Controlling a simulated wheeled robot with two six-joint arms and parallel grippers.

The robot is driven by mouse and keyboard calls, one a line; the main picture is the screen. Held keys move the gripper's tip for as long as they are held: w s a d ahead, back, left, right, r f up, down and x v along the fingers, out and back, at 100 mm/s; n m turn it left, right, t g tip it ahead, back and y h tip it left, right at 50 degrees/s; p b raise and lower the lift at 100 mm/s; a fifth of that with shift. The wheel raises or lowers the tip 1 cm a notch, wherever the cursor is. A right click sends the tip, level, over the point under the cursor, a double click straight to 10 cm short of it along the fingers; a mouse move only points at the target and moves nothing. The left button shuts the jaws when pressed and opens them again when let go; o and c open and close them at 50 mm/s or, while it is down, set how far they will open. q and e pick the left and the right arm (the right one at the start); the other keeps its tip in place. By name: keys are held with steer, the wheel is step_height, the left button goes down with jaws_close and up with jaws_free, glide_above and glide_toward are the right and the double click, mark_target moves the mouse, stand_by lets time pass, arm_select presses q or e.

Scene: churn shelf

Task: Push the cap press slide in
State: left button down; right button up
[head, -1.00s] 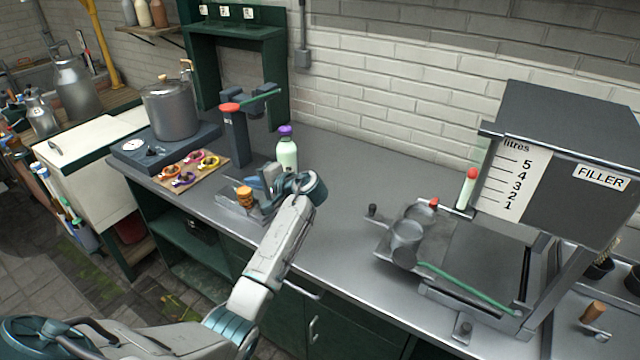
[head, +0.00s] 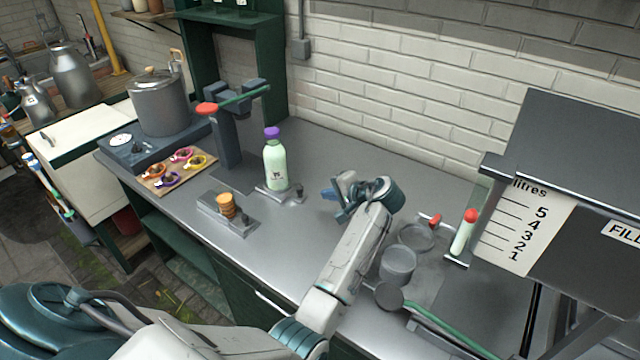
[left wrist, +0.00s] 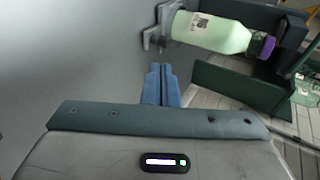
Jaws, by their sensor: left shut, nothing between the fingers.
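The cap press (head: 228,145) is a dark column with a red knob and a green lever. In front of it, a mint-green bottle (head: 275,168) with a purple cap stands upright on a small grey slide plate (head: 290,197) with a knob at its right end. The bottle partly hides the plate. In the left wrist view, the bottle (left wrist: 212,33) and the grey bracket-like slide (left wrist: 160,28) show beyond my fingers. My left gripper (head: 335,200) is shut and empty, right of the bottle and slide and apart from both. My right gripper is not in view.
A grey holder (head: 215,214) with stacked orange caps sits at the counter's front edge. A board of coloured rings (head: 160,182) and a pot (head: 160,105) are left. The filler (head: 590,190) and round grey cups (head: 397,264) are right. The counter behind my gripper is clear.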

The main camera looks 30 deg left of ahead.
arm_select(q)
steer(key=b, duration=0.7)
glide_toward(302, 192)
steer(key=x, duration=0.5)
steer(key=shift+d+f, duration=0.1)
steer(key=shift+f, duration=0.15)
steer(key=shift+w+a+f+b, duration=0.1)
steer(key=shift+a+b, duration=0.3)
steer(key=shift+a, duration=0.2)
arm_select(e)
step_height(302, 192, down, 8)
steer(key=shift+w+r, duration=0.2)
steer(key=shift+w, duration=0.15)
